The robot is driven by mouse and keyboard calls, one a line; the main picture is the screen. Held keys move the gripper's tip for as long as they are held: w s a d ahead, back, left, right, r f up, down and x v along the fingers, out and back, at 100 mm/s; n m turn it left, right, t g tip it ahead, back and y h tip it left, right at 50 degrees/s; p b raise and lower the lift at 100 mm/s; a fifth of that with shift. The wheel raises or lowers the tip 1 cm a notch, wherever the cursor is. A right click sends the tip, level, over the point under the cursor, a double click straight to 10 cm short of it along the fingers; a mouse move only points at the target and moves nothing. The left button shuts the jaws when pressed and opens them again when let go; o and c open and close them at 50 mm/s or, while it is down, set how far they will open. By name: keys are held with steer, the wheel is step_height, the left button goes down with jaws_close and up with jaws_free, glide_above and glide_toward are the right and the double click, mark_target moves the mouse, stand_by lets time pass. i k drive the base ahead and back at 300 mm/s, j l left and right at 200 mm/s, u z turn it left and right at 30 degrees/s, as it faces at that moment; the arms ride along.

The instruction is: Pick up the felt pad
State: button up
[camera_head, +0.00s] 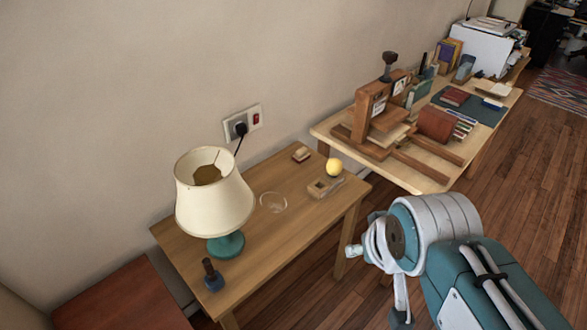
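I cannot pick out a felt pad with certainty. A small tan and brown block (301,153) lies at the back of the near wooden table, close to the wall; it may be the pad, but it is too small to tell. My gripper (376,280) is in the lower right, in front of the near table's right end and apart from the things on it. It is seen partly from behind, so its opening is unclear. I see nothing held in it.
The near table (285,235) bears a cream-shaded lamp (214,200), a clear dish (273,203), a yellow ball (334,167), a wooden tool (325,187) and a dark blue handled object (212,276). A crowded worktable (425,184) with a wooden press stands beyond. Wooden floor is open at right.

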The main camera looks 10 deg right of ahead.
mark_target(302, 155)
steer(key=i+l, duration=0.4)
steer(key=i, duration=0.2)
steer(key=i+l+u, duration=0.1)
steer(key=i+l, duration=0.25)
steer(key=i, duration=0.25)
